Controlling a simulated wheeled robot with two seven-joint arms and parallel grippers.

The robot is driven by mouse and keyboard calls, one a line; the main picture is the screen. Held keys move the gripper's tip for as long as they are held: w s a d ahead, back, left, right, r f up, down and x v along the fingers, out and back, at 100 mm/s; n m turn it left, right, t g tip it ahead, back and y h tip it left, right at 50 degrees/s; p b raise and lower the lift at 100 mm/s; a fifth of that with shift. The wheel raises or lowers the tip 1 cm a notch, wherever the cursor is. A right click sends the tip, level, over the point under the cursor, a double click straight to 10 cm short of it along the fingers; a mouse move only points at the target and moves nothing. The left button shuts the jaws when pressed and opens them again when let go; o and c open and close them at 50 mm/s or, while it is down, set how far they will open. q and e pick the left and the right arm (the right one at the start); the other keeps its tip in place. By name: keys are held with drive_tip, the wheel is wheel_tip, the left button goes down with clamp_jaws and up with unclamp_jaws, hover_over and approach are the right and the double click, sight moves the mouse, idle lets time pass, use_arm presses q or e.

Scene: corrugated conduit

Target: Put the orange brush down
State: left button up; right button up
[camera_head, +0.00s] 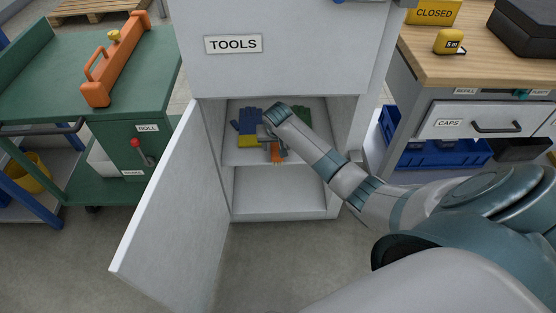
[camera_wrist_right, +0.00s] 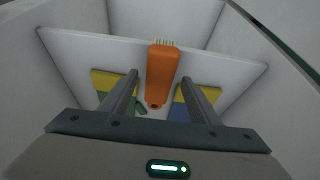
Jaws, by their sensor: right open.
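The orange brush (camera_wrist_right: 163,62) lies on the upper shelf (camera_head: 245,156) inside the open cabinet marked TOOLS, bristles pointing away in the right wrist view. Its orange end (camera_head: 277,155) also shows in the head view, partly hidden by my gripper. My right gripper (camera_wrist_right: 160,80) is open, with one finger on each side of the brush and a visible gap to each. I cannot tell its exact height above the shelf. My left gripper is not in view.
Gloves lie on the same shelf, a blue and yellow one (camera_head: 247,121) and a green one (camera_head: 304,115). The cabinet door (camera_head: 165,205) stands open to the left. The lower compartment (camera_head: 275,190) looks empty. A green cart (camera_head: 150,105) and a wooden-topped bench (camera_head: 480,72) flank the cabinet.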

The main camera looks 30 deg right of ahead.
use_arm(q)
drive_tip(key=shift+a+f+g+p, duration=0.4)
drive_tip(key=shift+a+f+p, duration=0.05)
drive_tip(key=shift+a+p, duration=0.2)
use_arm(e)
drive_tip(key=s+a, duration=0.5)
drive_tip(key=s, duration=0.3)
drive_tip(key=shift+s+a, duration=0.2)
drive_tip(key=shift+s, duration=0.2)
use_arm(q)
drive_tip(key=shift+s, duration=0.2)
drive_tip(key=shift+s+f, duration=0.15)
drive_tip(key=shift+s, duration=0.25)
use_arm(e)
drive_tip(key=s+a+f+n+y, duration=0.1)
drive_tip(key=s+a, duration=0.3)
drive_tip(key=s, duration=0.6)
drive_tip(key=s+a+f+n+y, duration=0.1)
drive_tip(key=s+a+n, duration=0.3)
drive_tip(key=s, duration=0.7)
drive_tip(key=s+a+f+n, duration=0.1)
drive_tip(key=s+a+n, duration=0.2)
drive_tip(key=s+a, duration=0.3)
drive_tip(key=shift+s+g+y, duration=0.4)
drive_tip(key=shift+s, duration=2.1)
